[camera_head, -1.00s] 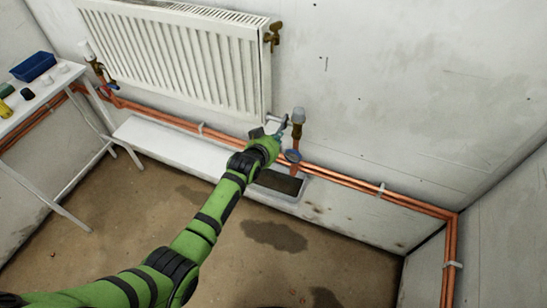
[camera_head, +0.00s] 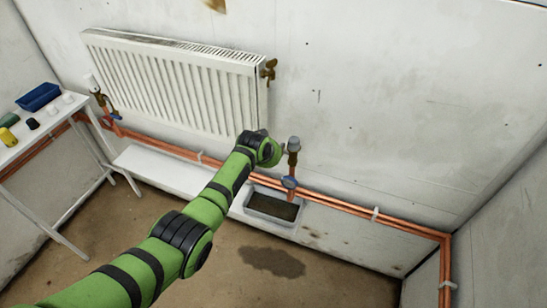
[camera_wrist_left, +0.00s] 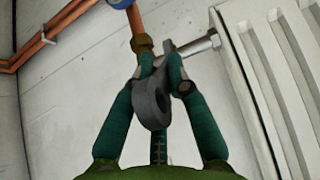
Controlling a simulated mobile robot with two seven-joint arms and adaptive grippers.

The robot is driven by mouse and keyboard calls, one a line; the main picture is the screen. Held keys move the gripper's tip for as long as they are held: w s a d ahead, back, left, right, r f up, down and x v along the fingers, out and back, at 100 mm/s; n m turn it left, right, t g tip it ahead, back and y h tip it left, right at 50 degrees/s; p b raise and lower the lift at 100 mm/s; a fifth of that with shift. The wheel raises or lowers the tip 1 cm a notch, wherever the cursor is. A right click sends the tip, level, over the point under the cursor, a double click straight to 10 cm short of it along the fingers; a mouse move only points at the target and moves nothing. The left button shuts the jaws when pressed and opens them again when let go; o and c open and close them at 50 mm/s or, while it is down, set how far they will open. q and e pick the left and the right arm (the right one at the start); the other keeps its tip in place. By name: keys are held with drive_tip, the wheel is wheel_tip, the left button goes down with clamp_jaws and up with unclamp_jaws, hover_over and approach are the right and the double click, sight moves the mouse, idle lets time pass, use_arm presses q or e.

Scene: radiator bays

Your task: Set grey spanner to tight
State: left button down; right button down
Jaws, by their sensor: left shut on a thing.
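The grey spanner (camera_wrist_left: 152,100) shows in the left wrist view with a thick ring end towards the camera. My left gripper (camera_wrist_left: 160,72) is shut on it between its teal fingers. The spanner's far end is at the brass fitting (camera_wrist_left: 143,44) and the silver tail pipe (camera_wrist_left: 200,47); I cannot tell whether it sits on a nut. In the head view my green wrist hides the gripper, the spanner and most of this joint. The valve with a white cap (camera_head: 293,143) stands just right of my wrist. My right gripper is not in view.
The white radiator (camera_head: 180,80) hangs close to my wrist. Copper pipes (camera_head: 340,204) run along the wall below. A grey tray (camera_head: 268,218) with dark contents lies under the valve and its blue handle (camera_head: 289,182). A white table (camera_head: 50,125) stands at the left.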

use_arm(q)
drive_tip(key=c, duration=1.2)
unclamp_jaws()
drive_tip(key=v, duration=1.2)
